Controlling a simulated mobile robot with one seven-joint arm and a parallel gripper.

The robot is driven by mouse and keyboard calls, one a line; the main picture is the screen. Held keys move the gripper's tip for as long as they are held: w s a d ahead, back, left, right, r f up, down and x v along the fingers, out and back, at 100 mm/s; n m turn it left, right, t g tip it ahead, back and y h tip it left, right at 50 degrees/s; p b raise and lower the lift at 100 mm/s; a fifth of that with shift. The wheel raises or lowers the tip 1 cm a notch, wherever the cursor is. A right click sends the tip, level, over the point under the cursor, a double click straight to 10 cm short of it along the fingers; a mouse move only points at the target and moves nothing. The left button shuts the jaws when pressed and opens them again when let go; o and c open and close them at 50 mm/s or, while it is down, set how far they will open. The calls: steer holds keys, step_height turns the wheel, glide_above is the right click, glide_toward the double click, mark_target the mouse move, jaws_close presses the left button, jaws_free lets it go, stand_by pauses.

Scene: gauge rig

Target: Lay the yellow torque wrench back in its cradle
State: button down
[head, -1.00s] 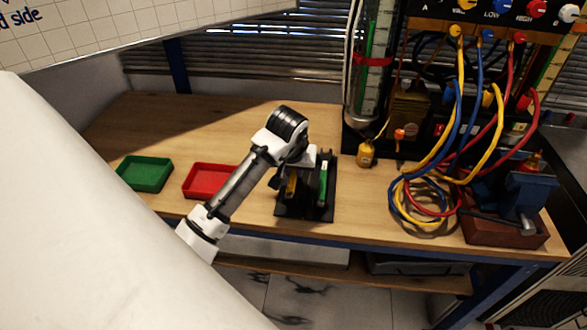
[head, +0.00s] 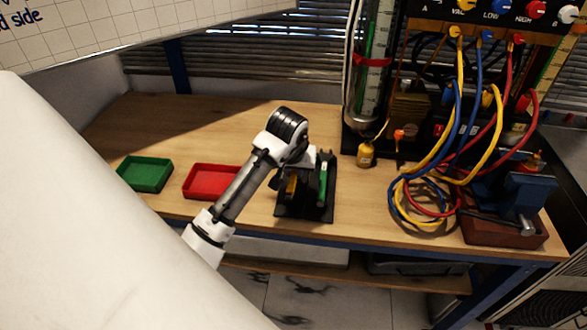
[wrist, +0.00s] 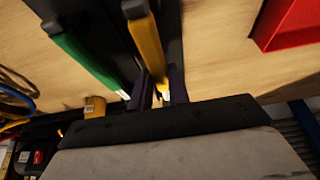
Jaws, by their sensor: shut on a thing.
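The yellow torque wrench (wrist: 148,50) is between the fingers of my gripper (wrist: 161,92), which is shut on it. Its dark end points to the top of the wrist view. In the head view a short piece of the yellow wrench (head: 291,186) shows beneath my wrist, over the left side of the black cradle (head: 311,213). My gripper (head: 296,170) is mostly hidden by my own arm there. A green wrench (head: 323,183) lies in the cradle's right side and also shows in the wrist view (wrist: 85,62). I cannot tell whether the yellow wrench touches the cradle.
A red tray (head: 211,182) and a green tray (head: 145,174) are left of the cradle. A yellow tagged weight (head: 366,155), coiled hoses (head: 425,205) and a blue vise (head: 525,192) are to the right. Bare wooden bench lies behind the cradle.

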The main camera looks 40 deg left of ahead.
steer(key=shift+f+b, duration=0.5)
steer(key=shift+f, duration=0.25)
stand_by(0.3)
steer(key=c, duration=1.3)
jaws_free()
steer(key=shift+o, duration=0.2)
steer(key=b+v, duration=0.1)
steer(key=v, duration=1.2)
steer(key=shift+r, duration=0.4)
